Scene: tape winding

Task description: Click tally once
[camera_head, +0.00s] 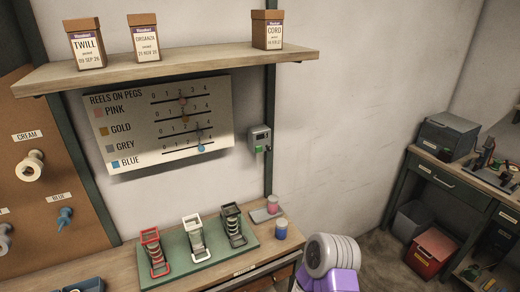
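A small grey wall box (259,139) is mounted on the wall beside the green post, to the right of the reel board. It has a small display at the top and a green patch lower down, and looks like a tally counter. Its reading is too small to make out. A white and purple part of my own arm shows at the bottom centre, below and to the right of the box and apart from it. Neither gripper shows in the view.
A "Reels on pegs" board (160,120) hangs left of the box, below a wooden shelf (180,68) with several cartons. Below are a bench with a green tray (178,272) of red, white and black holders, and a blue-topped jar (281,229). Wall right of the box is bare.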

